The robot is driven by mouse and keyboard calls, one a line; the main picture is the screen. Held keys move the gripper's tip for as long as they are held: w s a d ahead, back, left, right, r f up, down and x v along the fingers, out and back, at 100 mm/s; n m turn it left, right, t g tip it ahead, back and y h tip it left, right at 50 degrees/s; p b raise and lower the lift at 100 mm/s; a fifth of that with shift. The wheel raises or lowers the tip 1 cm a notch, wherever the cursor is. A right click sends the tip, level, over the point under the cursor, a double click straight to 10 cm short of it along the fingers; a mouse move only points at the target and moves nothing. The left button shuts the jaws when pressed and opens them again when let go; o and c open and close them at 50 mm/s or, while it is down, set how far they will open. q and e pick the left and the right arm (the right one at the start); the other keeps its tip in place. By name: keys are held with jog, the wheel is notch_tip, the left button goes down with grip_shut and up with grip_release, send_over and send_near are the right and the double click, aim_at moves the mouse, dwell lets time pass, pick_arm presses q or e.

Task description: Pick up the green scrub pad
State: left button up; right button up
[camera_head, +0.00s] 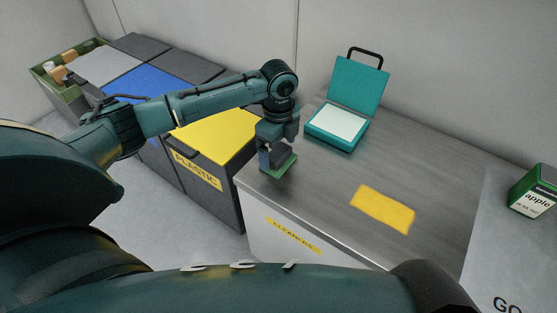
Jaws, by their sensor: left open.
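The green scrub pad (281,168) lies on the grey counter (330,190), near its left corner. My left gripper (275,160) points down right over the pad, with its fingers at or just above the pad's top. The gripper hides part of the pad. It is open; I cannot tell whether the fingers touch the pad. My right gripper is not in view.
A yellow cloth (383,208) lies on the counter to the right. An open teal case (346,112) stands behind. A green apple box (533,191) is at the far right. Bins with a yellow lid (215,133) stand left of the counter.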

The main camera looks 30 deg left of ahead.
aim_at(279, 151)
pick_arm(q)
notch_tip(279, 151, down, 2)
jog(key=shift+f, duration=0.1)
jog(key=c, duration=0.7)
notch_tip(279, 151, up, 9)
jog(key=shift+r+p, duration=0.1)
jog(key=shift+p, duration=1.15)
jog(key=shift+r, duration=0.55)
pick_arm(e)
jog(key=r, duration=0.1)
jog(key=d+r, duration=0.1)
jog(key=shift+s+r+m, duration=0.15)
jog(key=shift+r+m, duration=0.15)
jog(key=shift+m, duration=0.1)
pick_arm(q)
jog(key=o, duration=0.3)
jog(key=shift+c, duration=1.1)
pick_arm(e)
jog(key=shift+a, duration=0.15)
